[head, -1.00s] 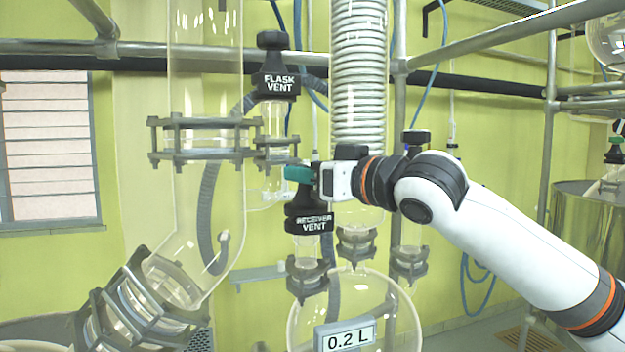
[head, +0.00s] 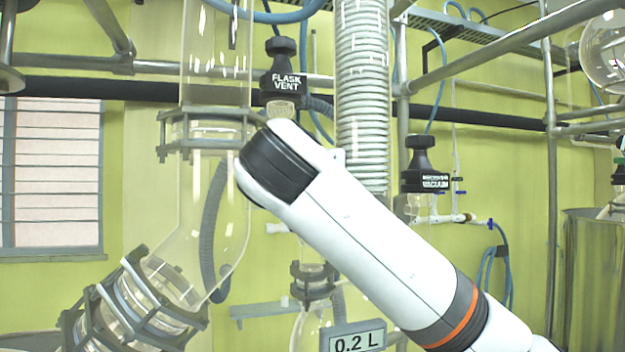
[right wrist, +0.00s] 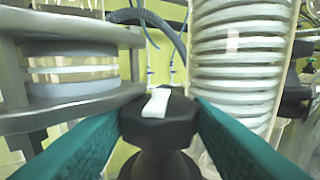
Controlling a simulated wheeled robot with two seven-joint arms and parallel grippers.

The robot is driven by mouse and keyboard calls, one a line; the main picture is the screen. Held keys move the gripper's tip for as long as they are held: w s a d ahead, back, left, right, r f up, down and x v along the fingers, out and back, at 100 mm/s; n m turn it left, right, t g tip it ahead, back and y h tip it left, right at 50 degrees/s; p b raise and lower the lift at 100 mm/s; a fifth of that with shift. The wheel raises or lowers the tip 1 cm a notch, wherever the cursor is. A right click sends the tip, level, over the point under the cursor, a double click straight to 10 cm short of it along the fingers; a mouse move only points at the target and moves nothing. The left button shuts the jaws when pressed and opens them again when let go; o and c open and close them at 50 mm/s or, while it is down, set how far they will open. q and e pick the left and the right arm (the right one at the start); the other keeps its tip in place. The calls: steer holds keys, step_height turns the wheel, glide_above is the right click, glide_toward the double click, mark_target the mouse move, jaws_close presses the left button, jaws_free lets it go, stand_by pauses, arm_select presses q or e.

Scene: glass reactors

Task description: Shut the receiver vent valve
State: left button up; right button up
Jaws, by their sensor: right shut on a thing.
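The receiver vent valve shows in the right wrist view as a black knob (right wrist: 160,128) with a white mark on its top. My right gripper's teal fingers (right wrist: 162,100) lie on both sides of this knob and are shut on it. The mark points roughly away from the wrist camera, tilted slightly to the right. In the head view my white right arm (head: 345,235) covers the valve, its label and the gripper. Only a clamped glass joint (head: 314,280) shows below them. My left gripper is in neither view.
The flask vent valve (head: 283,82) stands just above my arm. A clamped glass column (head: 215,75) is to the left and a coiled condenser (head: 362,110) behind. The receiver vacuum valve (head: 425,168) is to the right. A 0.2 L display (head: 357,340) sits below.

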steer(key=shift+a+m+g+h, duration=0.1)
steer(key=shift+m+g+h, duration=0.25)
steer(key=shift+m+h, duration=0.65)
steer(key=shift+a+m+g+h, duration=0.1)
steer(key=shift+m+g+h, duration=0.4)
steer(key=shift+h, duration=0.9)
steer(key=shift+m, duration=0.3)
steer(key=o, duration=0.7)
steer(key=shift+w, duration=0.1)
